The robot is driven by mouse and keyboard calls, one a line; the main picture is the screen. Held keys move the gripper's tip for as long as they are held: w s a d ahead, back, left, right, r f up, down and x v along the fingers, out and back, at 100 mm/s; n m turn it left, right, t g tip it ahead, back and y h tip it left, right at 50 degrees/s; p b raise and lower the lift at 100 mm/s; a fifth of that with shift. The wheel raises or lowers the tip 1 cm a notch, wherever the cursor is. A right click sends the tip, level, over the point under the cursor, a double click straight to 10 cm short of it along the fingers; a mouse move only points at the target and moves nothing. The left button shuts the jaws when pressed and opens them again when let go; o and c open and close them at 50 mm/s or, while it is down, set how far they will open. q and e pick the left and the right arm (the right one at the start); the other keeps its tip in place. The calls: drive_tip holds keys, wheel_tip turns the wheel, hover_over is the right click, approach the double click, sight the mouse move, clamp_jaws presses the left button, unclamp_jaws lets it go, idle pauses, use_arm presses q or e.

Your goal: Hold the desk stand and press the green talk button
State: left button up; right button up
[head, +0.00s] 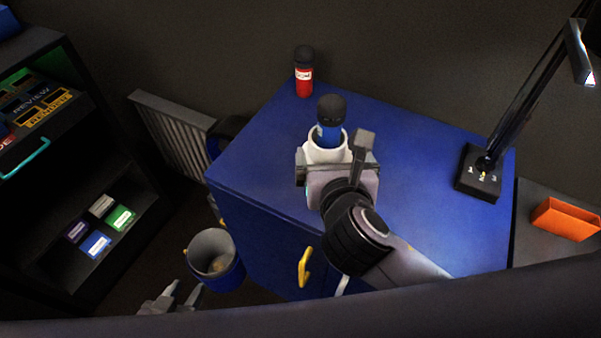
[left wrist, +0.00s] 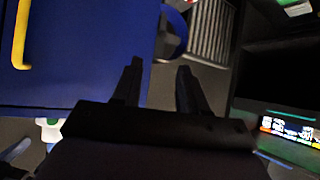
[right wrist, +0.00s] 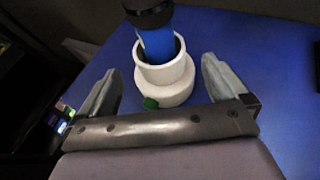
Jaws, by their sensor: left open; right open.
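The white desk stand (head: 324,150) stands on the blue cabinet top and holds a blue handset with a black head (head: 331,119). In the right wrist view the stand (right wrist: 163,82) shows its round green talk button (right wrist: 150,103) low on the side facing my gripper. My right gripper (head: 336,163) is open at the stand, with one finger on each side of it; a gap shows at both sides. In the head view the gripper hides the button. My left gripper (head: 178,294) is open and empty, low beside the cabinet, left of the bin.
A red bottle-like item with a black top (head: 303,75) stands at the cabinet's back edge. A black lamp base (head: 479,176) is at the right. A blue bin (head: 213,255) stands on the floor, and a dark shelf unit (head: 110,160) is at the left.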

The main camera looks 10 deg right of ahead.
sight(329, 147)
drive_tip(key=shift+s, duration=0.1)
drive_tip(key=shift+x, duration=3.6)
use_arm(q)
drive_tip(key=w+d+r+n+h, duration=0.3)
drive_tip(key=d+r+n+h, duration=0.1)
drive_tip(key=d+r, duration=0.3)
drive_tip(key=w+d+r+n+h, duration=0.3)
drive_tip(key=d+r+n+h, duration=0.2)
drive_tip(key=d+r, duration=0.3)
drive_tip(key=shift+w+d+r+h, duration=0.3)
drive_tip(key=shift+d+h, duration=0.2)
drive_tip(key=shift+d, duration=0.75)
